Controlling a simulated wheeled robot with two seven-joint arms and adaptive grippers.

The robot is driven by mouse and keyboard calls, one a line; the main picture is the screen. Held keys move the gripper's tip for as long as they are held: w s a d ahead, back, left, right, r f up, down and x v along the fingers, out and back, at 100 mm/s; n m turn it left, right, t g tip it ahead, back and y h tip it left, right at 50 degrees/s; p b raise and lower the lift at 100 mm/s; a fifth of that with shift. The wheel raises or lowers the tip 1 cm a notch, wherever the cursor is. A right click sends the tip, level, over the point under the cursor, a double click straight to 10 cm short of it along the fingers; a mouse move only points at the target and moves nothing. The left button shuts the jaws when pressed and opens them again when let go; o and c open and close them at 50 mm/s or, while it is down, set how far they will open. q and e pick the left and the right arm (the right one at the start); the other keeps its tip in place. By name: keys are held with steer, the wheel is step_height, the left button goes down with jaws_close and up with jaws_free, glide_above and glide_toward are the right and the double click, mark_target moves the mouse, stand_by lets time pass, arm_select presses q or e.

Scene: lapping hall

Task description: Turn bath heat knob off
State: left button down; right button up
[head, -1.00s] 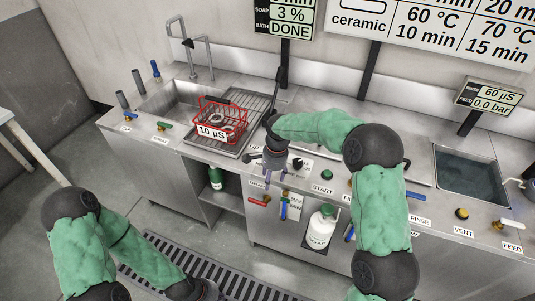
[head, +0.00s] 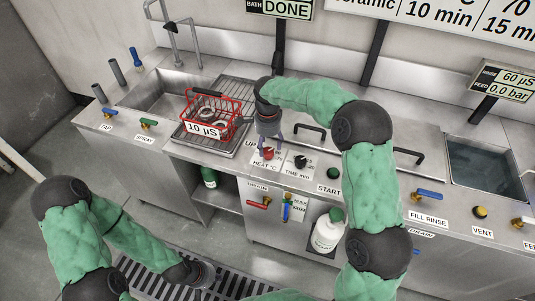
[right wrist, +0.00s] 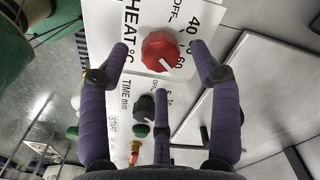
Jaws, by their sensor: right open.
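The red heat knob (head: 268,153) sits on the white "HEAT °C" plate on the counter front. The right wrist view shows the knob (right wrist: 160,51) close up, its white mark toward the lower right, near the 60. My right gripper (head: 269,146) is above the knob with its fingers pointing down. In the right wrist view the purple fingers (right wrist: 160,66) are open, spread to either side of the knob and apart from it. My left gripper (head: 203,274) is low at the front, over the floor grate; its fingers cannot be made out.
The black time knob (head: 300,161) is just right of the heat knob, with the green start button (head: 334,173) beyond. A red basket (head: 211,113) tagged "10 µS" stands on the drain rack to the left. Black handles (head: 310,130) lie on the counter behind.

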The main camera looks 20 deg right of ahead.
mark_target(268, 151)
steer(key=shift+f+b, duration=0.6)
steer(key=shift+f, duration=1.55)
steer(key=c, duration=1.1)
